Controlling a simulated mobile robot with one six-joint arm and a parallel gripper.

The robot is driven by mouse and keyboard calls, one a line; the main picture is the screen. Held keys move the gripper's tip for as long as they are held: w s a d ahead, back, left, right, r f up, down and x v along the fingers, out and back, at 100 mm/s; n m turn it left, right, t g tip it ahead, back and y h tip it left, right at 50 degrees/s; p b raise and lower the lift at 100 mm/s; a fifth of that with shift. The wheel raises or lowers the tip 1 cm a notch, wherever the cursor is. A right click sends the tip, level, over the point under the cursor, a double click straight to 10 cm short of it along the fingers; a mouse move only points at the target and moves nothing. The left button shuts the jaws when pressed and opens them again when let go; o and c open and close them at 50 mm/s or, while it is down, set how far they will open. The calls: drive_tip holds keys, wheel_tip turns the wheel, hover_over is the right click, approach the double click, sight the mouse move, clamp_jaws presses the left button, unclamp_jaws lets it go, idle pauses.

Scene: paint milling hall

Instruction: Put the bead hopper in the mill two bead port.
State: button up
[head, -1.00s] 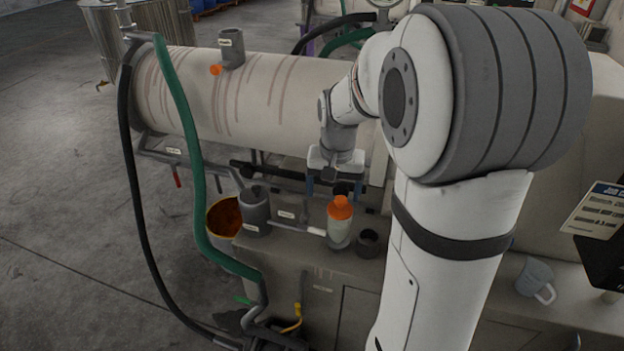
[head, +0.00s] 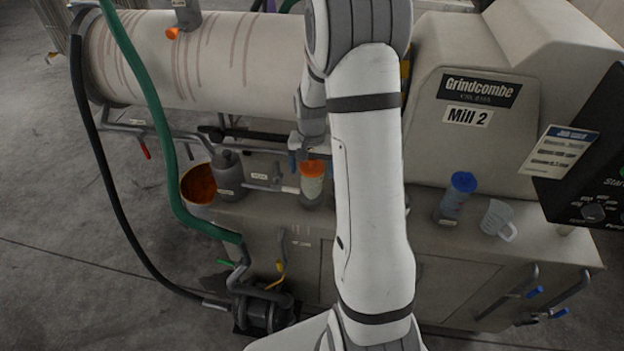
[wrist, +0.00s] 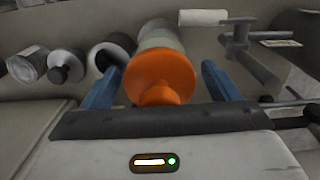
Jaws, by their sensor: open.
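An orange-capped pale cylinder (head: 313,186), which looks like the bead hopper, stands upright in or on a grey base on the machine's ledge. In the wrist view its orange cap (wrist: 160,75) lies between the two blue fingers. My gripper (wrist: 160,66) is open, with a gap on each side of the cap; the fingers do not touch it. In the head view my arm hides most of the gripper. The machine carries a Mill 2 sign (head: 468,116). Grey round fittings (wrist: 112,52) stand beside the hopper; I cannot tell which is the bead port.
A blue-capped container (head: 457,192) and a clear jug (head: 497,220) stand on the ledge to the right. A grey canister (head: 229,170) and a rusty-brown open bucket (head: 198,184) are left. A green hose (head: 160,130) hangs in front of the drum (head: 230,55). A control panel (head: 595,170) juts in at right.

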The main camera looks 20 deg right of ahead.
drive_tip(key=shift+f, duration=0.15)
clamp_jaws()
idle(0.9)
